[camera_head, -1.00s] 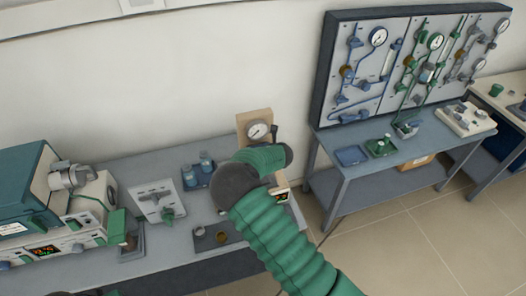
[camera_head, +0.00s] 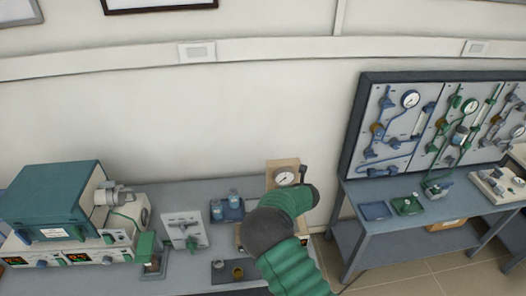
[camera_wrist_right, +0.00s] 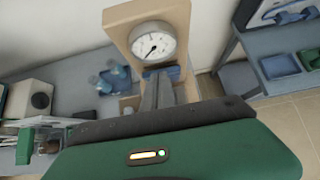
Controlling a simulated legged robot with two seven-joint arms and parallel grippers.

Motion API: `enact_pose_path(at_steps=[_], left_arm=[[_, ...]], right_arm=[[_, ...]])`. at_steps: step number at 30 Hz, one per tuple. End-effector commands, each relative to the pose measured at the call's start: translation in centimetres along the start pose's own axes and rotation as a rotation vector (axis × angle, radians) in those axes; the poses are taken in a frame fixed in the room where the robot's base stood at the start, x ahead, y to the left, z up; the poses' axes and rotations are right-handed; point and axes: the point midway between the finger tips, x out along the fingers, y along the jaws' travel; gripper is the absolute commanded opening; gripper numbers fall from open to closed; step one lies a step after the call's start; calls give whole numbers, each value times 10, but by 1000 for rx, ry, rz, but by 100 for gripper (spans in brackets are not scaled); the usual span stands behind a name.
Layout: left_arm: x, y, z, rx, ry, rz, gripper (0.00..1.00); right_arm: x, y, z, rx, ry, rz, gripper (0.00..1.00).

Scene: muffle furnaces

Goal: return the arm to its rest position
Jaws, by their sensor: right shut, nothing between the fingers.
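My right arm (camera_head: 290,262), green and ribbed with a dark grey joint, comes up from the bottom of the head view and bends over the bench. Its gripper is hidden behind the arm there. In the right wrist view my right gripper (camera_wrist_right: 160,88) is shut and empty, its dark fingers pointing at a tan gauge block. The block's round white dial (camera_wrist_right: 153,43) shows just beyond the fingertips; whether they touch it I cannot tell. My left gripper is not in view.
A teal muffle furnace (camera_head: 55,205) stands at the left end of the bench (camera_head: 180,285). A grey switch box (camera_head: 185,230) and a blue tray with bottles (camera_head: 228,210) lie left of my arm. A gauge panel (camera_head: 395,130) stands on another table at the right.

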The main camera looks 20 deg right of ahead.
Motion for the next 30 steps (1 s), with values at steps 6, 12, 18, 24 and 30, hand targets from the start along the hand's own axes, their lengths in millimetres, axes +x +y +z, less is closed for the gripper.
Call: enact_pose_path(at_steps=[6,12,18,24,30], left_arm=[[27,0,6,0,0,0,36],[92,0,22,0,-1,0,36],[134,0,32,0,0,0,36],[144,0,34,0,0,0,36],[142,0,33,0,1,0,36]], right_arm=[[-12,-20,-23,438,-26,-59,0],[-71,-4,-140,1715,52,-259,0],[-166,60,-260,2543,185,-623,0],[-214,82,-310,2793,183,-851,0],[-218,83,-311,2805,180,-869,0]])
